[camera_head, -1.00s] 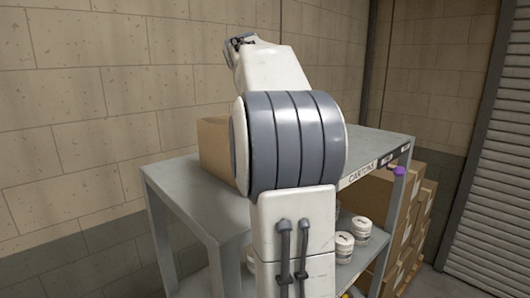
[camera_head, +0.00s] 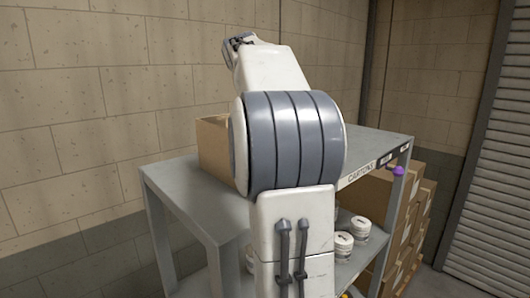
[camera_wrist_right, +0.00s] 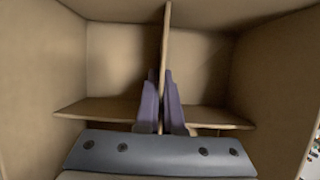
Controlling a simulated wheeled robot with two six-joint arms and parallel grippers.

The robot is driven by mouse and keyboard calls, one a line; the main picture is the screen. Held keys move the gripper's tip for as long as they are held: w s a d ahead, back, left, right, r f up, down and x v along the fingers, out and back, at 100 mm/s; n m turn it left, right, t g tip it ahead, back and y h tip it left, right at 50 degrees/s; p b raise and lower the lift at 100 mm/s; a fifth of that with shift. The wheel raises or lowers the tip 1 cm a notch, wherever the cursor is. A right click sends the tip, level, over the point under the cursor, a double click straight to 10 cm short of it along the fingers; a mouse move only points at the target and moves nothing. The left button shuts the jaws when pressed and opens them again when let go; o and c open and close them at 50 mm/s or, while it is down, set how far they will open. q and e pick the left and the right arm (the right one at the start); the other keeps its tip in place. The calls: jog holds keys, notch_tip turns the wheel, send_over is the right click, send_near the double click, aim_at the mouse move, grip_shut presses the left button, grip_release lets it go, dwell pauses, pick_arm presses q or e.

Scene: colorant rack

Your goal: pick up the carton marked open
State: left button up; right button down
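A brown carton (camera_head: 213,145) stands on the grey rack's top shelf (camera_head: 175,180), mostly hidden behind my arm. In the right wrist view I look into an open-topped carton (camera_wrist_right: 60,60) with crossing cardboard dividers. My right gripper (camera_wrist_right: 160,78) is down inside it. Its two purple fingers lie close on either side of the upright middle divider (camera_wrist_right: 165,40) and appear closed on it. No "open" marking is legible. My left gripper is not in view.
White tubs (camera_head: 343,245) stand on the lower shelf. Stacked brown boxes (camera_head: 405,235) are at the right of the rack. A block wall (camera_head: 90,100) stands behind, and a ribbed shutter (camera_head: 500,180) is at the right.

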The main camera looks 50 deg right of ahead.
jog(key=shift+r, duration=0.1)
dwell(0.7)
jog(key=shift+r, duration=0.8)
notch_tip(320, 180, up, 3)
jog(key=shift+f, duration=0.2)
jog(key=s+d+r, duration=0.1)
jog(key=s+r, duration=0.5)
jog(key=s, duration=0.5)
jog(key=shift+s+d+r+b, duration=0.25)
jog(key=shift+s+r+b, duration=0.05)
jog(key=shift+s+r, duration=0.05)
